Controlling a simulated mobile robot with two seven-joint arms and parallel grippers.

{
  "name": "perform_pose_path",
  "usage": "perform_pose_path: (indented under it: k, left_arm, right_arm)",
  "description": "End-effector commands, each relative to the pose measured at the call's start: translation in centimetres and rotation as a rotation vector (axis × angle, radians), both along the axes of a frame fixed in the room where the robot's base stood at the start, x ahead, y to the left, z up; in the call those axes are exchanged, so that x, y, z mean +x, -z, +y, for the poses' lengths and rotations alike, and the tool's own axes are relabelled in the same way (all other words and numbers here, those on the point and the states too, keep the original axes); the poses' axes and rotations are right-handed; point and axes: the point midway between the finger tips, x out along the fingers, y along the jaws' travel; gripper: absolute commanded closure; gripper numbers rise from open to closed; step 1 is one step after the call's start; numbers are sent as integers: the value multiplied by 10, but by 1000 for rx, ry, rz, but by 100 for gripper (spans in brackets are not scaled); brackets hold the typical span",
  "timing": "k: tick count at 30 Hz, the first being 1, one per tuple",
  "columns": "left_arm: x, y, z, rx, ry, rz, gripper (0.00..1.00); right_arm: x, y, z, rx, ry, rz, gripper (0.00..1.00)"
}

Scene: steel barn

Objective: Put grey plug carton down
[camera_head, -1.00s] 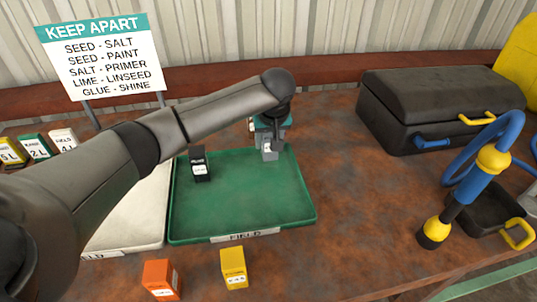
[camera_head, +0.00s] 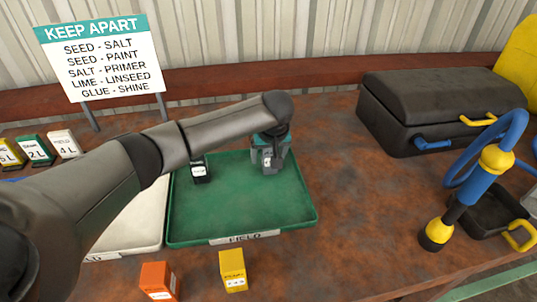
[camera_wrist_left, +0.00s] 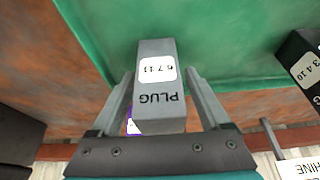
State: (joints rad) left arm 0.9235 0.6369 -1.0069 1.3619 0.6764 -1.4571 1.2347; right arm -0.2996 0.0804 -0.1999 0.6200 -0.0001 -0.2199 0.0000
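The grey plug carton (camera_head: 267,161) is at the back right of the green tray (camera_head: 240,213), low over its floor or on it; I cannot tell which. In the left wrist view the carton (camera_wrist_left: 158,85) shows its "PLUG" lettering and white label between the fingers. My right gripper is not in view.
A black carton (camera_head: 200,173) stands in the tray to the left, partly behind my arm. A white tray (camera_head: 136,230) adjoins. Orange (camera_head: 157,281) and yellow (camera_head: 233,271) cartons stand in front. A black case (camera_head: 430,108) is to the right. A "KEEP APART" sign (camera_head: 104,60) stands behind.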

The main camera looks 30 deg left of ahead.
Motion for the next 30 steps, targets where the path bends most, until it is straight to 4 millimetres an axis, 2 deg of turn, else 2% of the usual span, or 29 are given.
perform_pose_path:
  k: [6,10,21,25,30]
  left_arm:
    - [0,-1,0,1,0,-1,20]
    - [-2,-12,-2,0,1,0,20]
    - [-24,-82,-19,-1,2,-2,20]
    - [-31,-100,-24,-1,1,-2,20]
    - [-36,-112,-27,-1,0,-1,20]
  right_arm:
    - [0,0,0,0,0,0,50]
    - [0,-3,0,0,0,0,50]
    - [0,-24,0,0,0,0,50]
    - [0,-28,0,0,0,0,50]
    - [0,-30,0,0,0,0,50]
